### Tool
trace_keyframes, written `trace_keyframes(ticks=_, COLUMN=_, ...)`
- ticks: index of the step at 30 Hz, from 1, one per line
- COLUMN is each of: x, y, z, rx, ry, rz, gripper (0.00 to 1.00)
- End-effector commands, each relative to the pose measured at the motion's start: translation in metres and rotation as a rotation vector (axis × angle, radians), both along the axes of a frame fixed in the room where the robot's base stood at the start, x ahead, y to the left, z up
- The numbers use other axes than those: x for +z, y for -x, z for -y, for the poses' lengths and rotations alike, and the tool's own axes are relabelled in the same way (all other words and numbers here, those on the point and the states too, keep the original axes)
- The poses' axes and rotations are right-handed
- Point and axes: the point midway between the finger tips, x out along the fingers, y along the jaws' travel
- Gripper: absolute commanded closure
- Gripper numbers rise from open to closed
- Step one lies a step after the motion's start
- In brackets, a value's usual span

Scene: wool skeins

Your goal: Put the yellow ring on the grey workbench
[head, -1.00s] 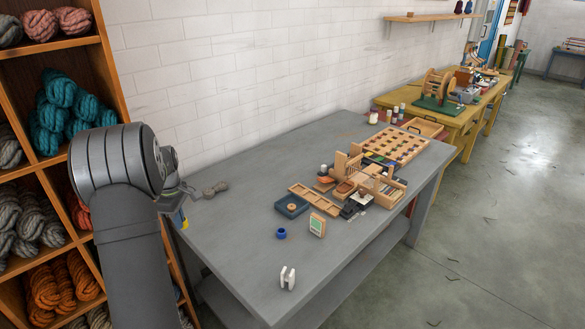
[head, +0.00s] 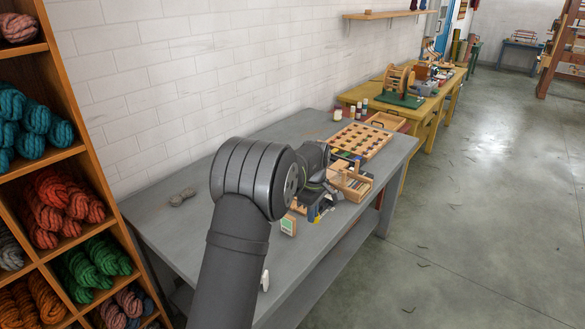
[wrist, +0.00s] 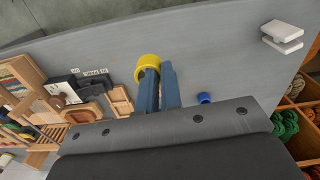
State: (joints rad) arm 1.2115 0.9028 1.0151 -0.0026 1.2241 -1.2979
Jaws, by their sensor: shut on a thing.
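The yellow ring (wrist: 149,62) is at the tips of my gripper (wrist: 160,72) in the wrist view, pinched between the blue fingers. The grey workbench (wrist: 218,50) lies beneath it; I cannot tell how much space is between them. In the head view, the grey workbench (head: 165,215) runs along the white wall. My gripper (head: 318,212) is over its right part there, mostly hidden behind my arm, and the ring is barely discernible.
A blue ring (wrist: 204,98) and a white spool-like piece (wrist: 283,38) stand on the bench. Wooden trays (head: 360,140) and small dark boxes (wrist: 78,84) crowd its far part. Wool shelves (head: 60,190) stand at left. Bare bench shows around the white piece.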

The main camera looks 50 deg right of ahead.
Motion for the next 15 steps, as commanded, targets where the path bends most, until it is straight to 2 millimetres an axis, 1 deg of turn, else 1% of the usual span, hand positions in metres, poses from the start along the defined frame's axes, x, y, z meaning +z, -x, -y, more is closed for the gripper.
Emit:
trace_keyframes(ticks=1, x=0.000, y=0.021, z=0.009, rx=-0.028, ry=0.000, rz=0.000, gripper=1.00)
trace_keyframes(ticks=3, x=-0.001, y=0.041, z=0.017, rx=-0.054, ry=-0.001, rz=0.000, gripper=1.00)
trace_keyframes(ticks=6, x=-0.001, y=0.060, z=0.025, rx=-0.078, ry=-0.002, rz=0.000, gripper=1.00)
trace_keyframes(ticks=8, x=-0.001, y=0.067, z=0.027, rx=-0.086, ry=-0.001, rz=0.000, gripper=1.00)
trace_keyframes(ticks=9, x=-0.002, y=0.069, z=0.029, rx=-0.089, ry=-0.001, rz=0.000, gripper=1.00)
trace_keyframes(ticks=11, x=-0.005, y=0.065, z=0.030, rx=-0.091, ry=-0.001, rz=0.000, gripper=1.00)
trace_keyframes(ticks=14, x=-0.017, y=0.048, z=0.032, rx=-0.089, ry=-0.003, rz=-0.001, gripper=1.00)
trace_keyframes(ticks=15, x=-0.022, y=0.039, z=0.033, rx=-0.089, ry=-0.002, rz=-0.001, gripper=1.00)
